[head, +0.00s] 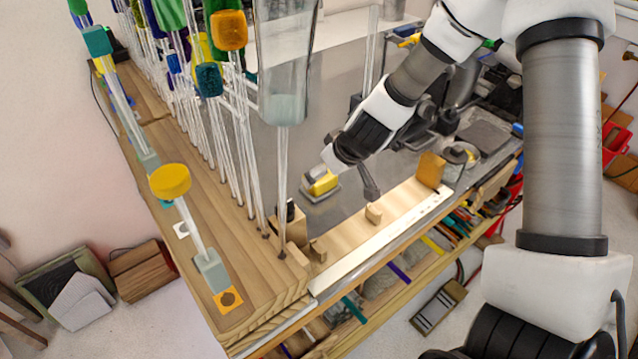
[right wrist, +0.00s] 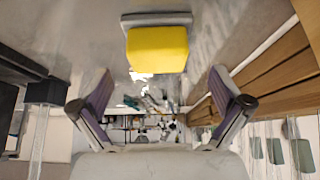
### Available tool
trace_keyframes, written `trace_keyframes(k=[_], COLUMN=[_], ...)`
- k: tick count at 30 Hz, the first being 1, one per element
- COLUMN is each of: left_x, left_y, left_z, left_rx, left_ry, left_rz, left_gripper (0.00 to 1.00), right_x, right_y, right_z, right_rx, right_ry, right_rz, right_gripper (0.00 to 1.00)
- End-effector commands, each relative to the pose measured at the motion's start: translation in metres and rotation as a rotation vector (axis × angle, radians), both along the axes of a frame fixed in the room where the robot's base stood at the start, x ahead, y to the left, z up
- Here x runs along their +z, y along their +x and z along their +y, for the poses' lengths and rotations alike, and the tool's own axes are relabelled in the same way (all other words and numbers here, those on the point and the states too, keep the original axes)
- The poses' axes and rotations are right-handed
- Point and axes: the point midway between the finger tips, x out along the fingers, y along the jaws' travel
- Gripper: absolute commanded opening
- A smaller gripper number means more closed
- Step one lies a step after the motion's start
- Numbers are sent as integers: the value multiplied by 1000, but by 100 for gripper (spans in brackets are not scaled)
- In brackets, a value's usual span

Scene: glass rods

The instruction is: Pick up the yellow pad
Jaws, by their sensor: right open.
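The yellow pad (head: 321,182) sits on a grey base on the grey bench top, near the middle of the head view. In the right wrist view the yellow pad (right wrist: 157,48) is at the top centre, beyond the fingertips, with its grey base edge above it. My right gripper (head: 352,178) is just to the right of the pad in the head view, partly hidden by its own wrist. In the right wrist view my right gripper (right wrist: 158,88) is open, its two fingers wide apart with nothing between them. My left gripper is not in view.
Several upright glass rods with coloured ends stand on a wooden board (head: 180,145) to the left. A wooden strip (head: 385,222) with small blocks runs along the front edge. Dark equipment lies to the right.

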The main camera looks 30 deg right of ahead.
Motion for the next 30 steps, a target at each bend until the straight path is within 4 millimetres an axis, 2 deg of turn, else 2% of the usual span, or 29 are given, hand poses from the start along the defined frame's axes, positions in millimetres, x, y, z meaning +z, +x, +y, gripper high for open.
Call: trace_keyframes(k=[1,4,7,13,17,18,19,25,26,27,30], left_x=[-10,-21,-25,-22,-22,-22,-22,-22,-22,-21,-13], left_y=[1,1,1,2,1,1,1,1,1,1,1], left_z=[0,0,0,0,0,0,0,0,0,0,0], left_rx=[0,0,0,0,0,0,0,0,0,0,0], left_ry=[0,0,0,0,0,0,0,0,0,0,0], left_rz=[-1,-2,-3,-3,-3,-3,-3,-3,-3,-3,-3], left_gripper=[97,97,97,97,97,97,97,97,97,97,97], right_x=[-15,-32,-37,-35,-35,-35,-35,-35,-35,-34,-23], right_y=[5,15,21,21,21,21,21,21,21,20,20], right_z=[-1,-1,-1,-1,-1,-1,-1,-1,-1,-1,0], right_rx=[1,1,1,1,-1,-1,-1,-1,-1,0,-2], right_ry=[-3,-3,-3,-1,-1,-1,-1,-1,-1,0,1], right_rz=[3,3,2,2,2,2,2,3,3,3,3], right_gripper=[100,100,100,100,54,40,37,37,32,32,31])
